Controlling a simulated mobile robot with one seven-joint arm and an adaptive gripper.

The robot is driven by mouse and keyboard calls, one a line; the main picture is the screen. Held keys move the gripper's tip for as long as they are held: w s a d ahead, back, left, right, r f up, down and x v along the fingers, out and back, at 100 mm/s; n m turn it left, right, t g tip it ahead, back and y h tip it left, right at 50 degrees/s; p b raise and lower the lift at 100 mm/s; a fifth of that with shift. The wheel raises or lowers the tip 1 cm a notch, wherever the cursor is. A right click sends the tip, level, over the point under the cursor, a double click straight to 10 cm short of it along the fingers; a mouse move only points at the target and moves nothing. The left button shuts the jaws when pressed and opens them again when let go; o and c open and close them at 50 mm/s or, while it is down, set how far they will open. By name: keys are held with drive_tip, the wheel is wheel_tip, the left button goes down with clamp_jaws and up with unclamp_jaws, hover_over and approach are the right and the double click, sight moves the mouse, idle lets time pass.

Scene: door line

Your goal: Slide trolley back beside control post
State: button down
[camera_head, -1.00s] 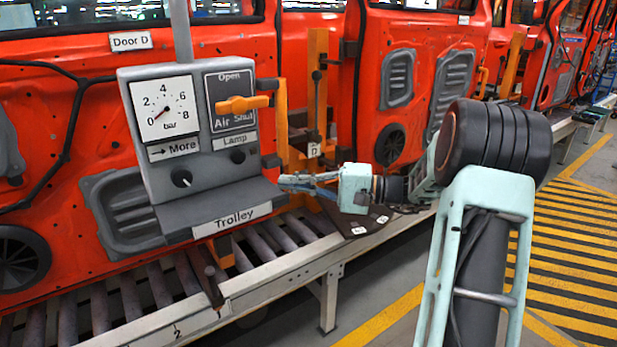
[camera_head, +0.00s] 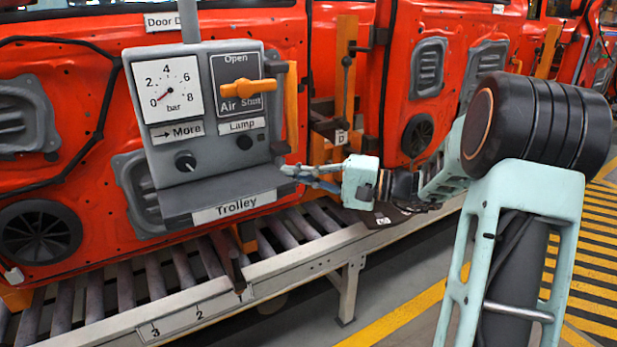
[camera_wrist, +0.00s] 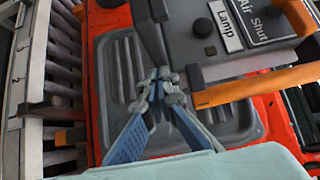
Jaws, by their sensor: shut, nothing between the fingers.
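The grey control post (camera_head: 222,178) hangs from a pole at left centre, with a gauge, an orange Air lever (camera_head: 240,90) and a Trolley label (camera_head: 238,206) on its ledge. A vertical orange bar (camera_head: 291,108) is on dark brackets at its right side; it also shows in the wrist view (camera_wrist: 255,88). An orange upright with a D tag (camera_head: 346,75) stands behind, to the right; I cannot tell if it is the trolley. My gripper (camera_head: 287,171) is shut and empty by the post's lower right corner. In the wrist view its tips (camera_wrist: 160,78) are left of the orange bar; contact is unclear.
Red doors (camera_head: 75,150) stand behind along a roller conveyor (camera_head: 180,275) with numbered marks on its front rail. A rust-brown piece (camera_head: 231,268) crosses the rollers below the post. Open grey floor and yellow stripes (camera_head: 585,245) lie to the right.

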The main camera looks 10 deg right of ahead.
sight(169, 208)
drive_tip(key=s+a+b, duration=0.2)
drive_tip(key=a+b, duration=0.1)
drive_tip(key=a, duration=0.4)
drive_tip(key=s+a+b, duration=0.3)
drive_tip(key=a, duration=0.5)
drive_tip(key=s+a+b, duration=0.2)
drive_tip(key=a+b, duration=0.2)
drive_tip(key=a, duration=0.4)
drive_tip(key=shift+s+f, duration=0.1)
drive_tip(key=shift+s, duration=0.2)
drive_tip(key=shift+s+a+b, duration=0.15)
drive_tip(key=shift+a+b, duration=0.15)
drive_tip(key=shift+a, duration=0.3)
drive_tip(key=shift+d, duration=0.1)
